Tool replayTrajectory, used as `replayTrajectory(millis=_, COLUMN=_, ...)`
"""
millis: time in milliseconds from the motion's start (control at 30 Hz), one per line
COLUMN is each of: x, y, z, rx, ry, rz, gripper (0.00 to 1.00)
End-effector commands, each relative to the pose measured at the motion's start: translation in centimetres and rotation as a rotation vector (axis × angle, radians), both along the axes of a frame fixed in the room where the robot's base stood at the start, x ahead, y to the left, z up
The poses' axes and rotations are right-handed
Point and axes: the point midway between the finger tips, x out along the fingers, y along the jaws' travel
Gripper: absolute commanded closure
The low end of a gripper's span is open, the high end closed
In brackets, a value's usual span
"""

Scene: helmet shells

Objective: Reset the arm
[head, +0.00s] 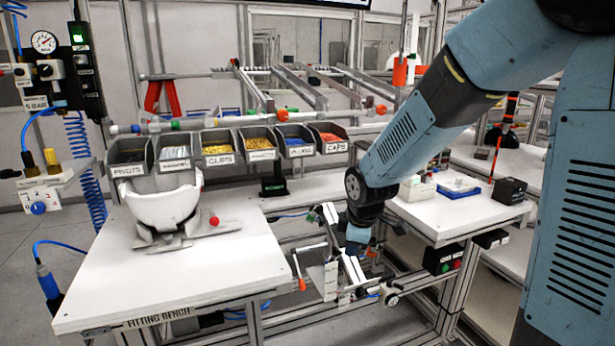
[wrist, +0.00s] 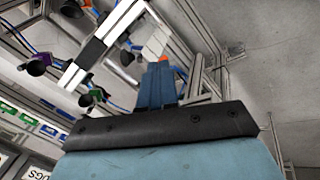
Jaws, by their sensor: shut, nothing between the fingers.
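My gripper (wrist: 163,62) shows in the wrist view as two blue fingers side by side, shut and empty. In the head view my arm reaches down from the upper right, and its blue end (head: 358,236) is low, right of the white fitting bench (head: 110,285). A pale metal frame (head: 330,272) stands around or just in front of it; whether they touch I cannot tell. The fingertips are hard to make out there. A white helmet shell (head: 165,208) sits on a grey fixture on the bench, well left of my gripper.
Labelled bins (head: 219,148) of small parts line the bench's back. A second white table (head: 450,212) with a blue tray (head: 459,190) and a black box (head: 509,191) stands right. In the wrist view, bars with dark cup-shaped pieces (wrist: 38,64) lie close by.

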Motion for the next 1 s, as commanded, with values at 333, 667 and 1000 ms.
replayTrajectory(millis=333, x=-4.9, y=-4.9, z=6.9, rx=0.035, ry=-0.047, rz=-0.409, gripper=1.0)
replayTrajectory(millis=667, x=-11.1, y=-8.7, z=12.4, rx=0.169, ry=-0.094, rz=-0.791, gripper=1.0)
replayTrajectory(millis=1000, x=-18.2, y=-11.7, z=16.0, rx=0.385, ry=-0.1, rz=-1.14, gripper=1.0)
